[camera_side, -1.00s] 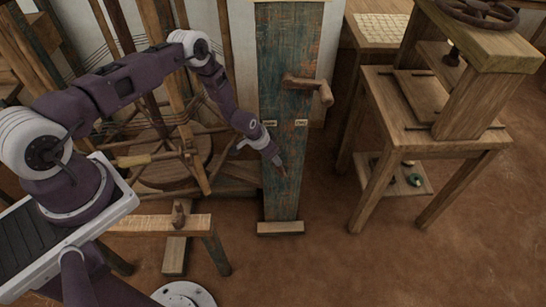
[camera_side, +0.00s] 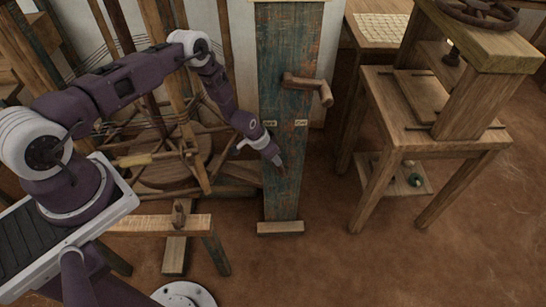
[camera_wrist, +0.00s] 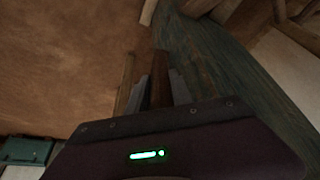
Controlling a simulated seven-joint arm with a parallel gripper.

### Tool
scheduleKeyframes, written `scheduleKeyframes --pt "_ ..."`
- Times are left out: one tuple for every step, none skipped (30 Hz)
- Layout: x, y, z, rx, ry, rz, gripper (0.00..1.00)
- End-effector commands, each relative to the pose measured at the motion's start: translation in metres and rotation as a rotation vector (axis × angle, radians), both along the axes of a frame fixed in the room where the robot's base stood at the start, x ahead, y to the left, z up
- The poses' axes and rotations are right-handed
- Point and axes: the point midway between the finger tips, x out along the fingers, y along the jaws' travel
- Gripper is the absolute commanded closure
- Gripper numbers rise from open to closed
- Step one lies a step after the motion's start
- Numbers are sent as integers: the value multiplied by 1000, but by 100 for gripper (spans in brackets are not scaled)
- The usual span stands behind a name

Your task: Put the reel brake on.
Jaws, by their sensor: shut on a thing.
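A tall teal-painted upright board (camera_side: 283,200) stands in the middle of the side view, on a wooden foot. A wooden handle (camera_side: 308,86) sticks out from its upper part. Two small pale labels, the left one (camera_side: 269,123) and the right one (camera_side: 301,123), sit below the handle, too small to read. My gripper (camera_side: 280,162) is at the board's front, below the labels and well under the handle. In the wrist view, my gripper (camera_wrist: 160,95) is shut on a dark brown wooden bar (camera_wrist: 160,75) beside the teal board (camera_wrist: 215,65). I cannot tell whether this bar is the brake's lever.
A spoked wooden reel (camera_side: 165,160) stands behind my arm, left of the board. A low wooden bench (camera_side: 150,224) is in front of it. A wooden press stand (camera_side: 440,100) with a wheel (camera_side: 478,12) stands at the right.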

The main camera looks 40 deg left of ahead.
Motion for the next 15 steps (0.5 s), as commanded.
scheduleKeyframes --pt "0 0 0 -1 1 0 100" --pt "0 0 0 1 2 -1 100" --pt "1 -1 0 7 6 -3 100" --pt "2 -2 0 14 14 -5 100" --pt "3 -3 0 26 24 -8 100" --pt "6 -6 1 46 42 -11 100" --pt "9 -9 2 64 59 -11 100" --pt "11 -12 2 84 78 -13 100" --pt "16 -16 3 114 104 -12 100" --pt "19 -18 3 135 125 -11 100" --pt "22 -21 3 154 144 -10 100" --pt "25 -23 4 176 165 -7 100" --pt "27 -24 3 189 179 -4 100" --pt "29 -25 3 200 190 -2 100" --pt "31 -27 3 212 206 -1 100"
